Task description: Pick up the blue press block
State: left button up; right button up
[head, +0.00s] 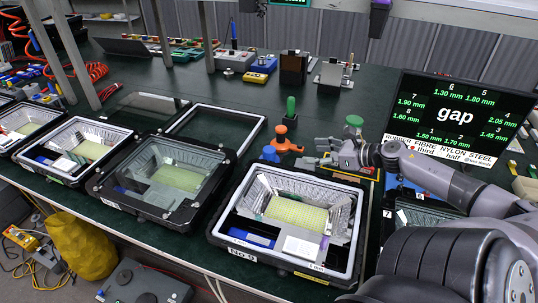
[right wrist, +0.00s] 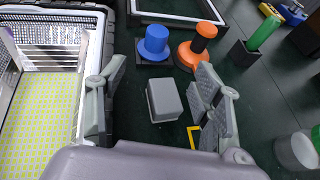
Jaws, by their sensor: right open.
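The blue press block (right wrist: 155,44) shows in the right wrist view as a blue round knob with a wide flange on a dark square base. It stands upright on the dark green bench, beyond my right gripper's fingers. In the head view its blue top (head: 270,154) shows just behind the rim of the No 9 housing. My right gripper (right wrist: 160,95) is open and empty; a small grey block (right wrist: 163,100) shows between its fingers, on the bench. In the head view the right gripper (head: 328,151) reaches in from the right, right of the blue block. My left gripper is out of view.
A green-handled block (right wrist: 258,40) stands farther right. The No 9 housing (head: 235,262) lies in front. An empty frame (head: 216,108) lies behind. A gap screen (head: 455,115) stands right.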

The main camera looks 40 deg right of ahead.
jog(key=b, duration=0.3)
send_near(274, 151)
jog(key=x, duration=0.2)
jog(key=shift+w+d, duration=0.2)
jog(key=shift+w, duration=0.25)
jog(key=shift+x, duration=1.3)
jog(key=shift+a+f+x, duration=0.15)
jog(key=shift+x, duration=1.2)
jog(key=shift+a+f+x, duration=0.15)
jog(key=shift+x, duration=1.25)
jog(key=shift+s, duration=0.2)
jog(key=c, duration=1.3)
jog(key=shift+c, duration=0.6)
jog(key=shift+r, duration=0.15)
